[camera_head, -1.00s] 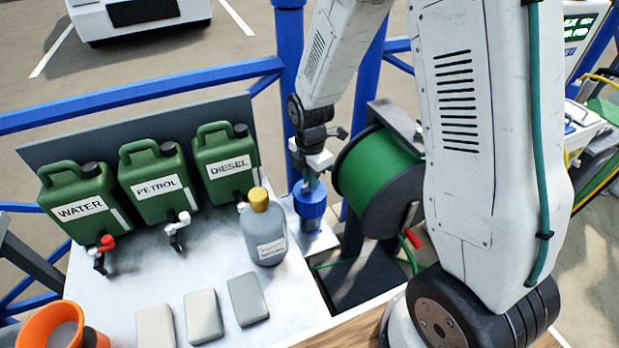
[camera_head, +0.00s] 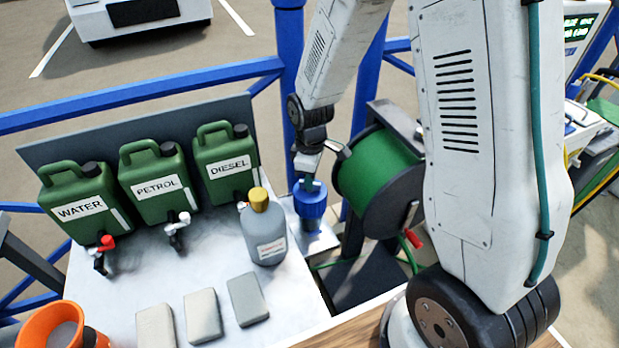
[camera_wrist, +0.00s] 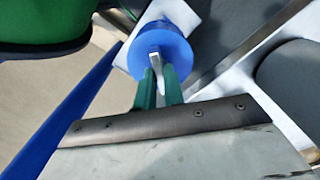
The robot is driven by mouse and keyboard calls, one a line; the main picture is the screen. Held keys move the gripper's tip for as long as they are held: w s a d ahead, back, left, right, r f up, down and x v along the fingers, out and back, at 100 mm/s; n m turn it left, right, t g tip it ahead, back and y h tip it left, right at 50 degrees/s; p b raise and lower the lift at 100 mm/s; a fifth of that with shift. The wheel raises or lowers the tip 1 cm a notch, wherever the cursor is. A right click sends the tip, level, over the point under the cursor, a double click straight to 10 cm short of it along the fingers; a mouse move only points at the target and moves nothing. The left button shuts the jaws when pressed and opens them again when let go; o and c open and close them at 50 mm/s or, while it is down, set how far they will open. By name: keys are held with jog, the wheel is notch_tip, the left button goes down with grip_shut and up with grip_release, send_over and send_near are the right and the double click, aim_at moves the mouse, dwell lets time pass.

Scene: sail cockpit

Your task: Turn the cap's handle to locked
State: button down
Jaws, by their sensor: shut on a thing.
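The blue cap (camera_head: 309,198) sits on a pale plate at the right end of the white counter. It also shows in the wrist view (camera_wrist: 148,36), with a light grey handle (camera_wrist: 155,60) standing across its top. My gripper (camera_head: 308,184) is over the cap, pointing down. In the wrist view my gripper's green fingers (camera_wrist: 159,90) are close together at the handle and shut on it. The fingers cover part of the handle, and any locked mark on the cap cannot be made out.
A grey bottle with a yellow lid (camera_head: 265,232) stands close left of the cap. A green hose reel (camera_head: 375,178) is close on the right. Green jerrycans (camera_head: 160,185) line the counter's back. Grey blocks (camera_head: 204,315) and an orange cup (camera_head: 68,328) are in front.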

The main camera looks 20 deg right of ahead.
jog(key=m, duration=0.6)
dwell(0.6)
jog(key=c, duration=1.5)
grip_release()
jog(key=shift+r, duration=0.1)
notch_tip(320, 180, up, 8)
jog(key=shift+f, duration=0.15)
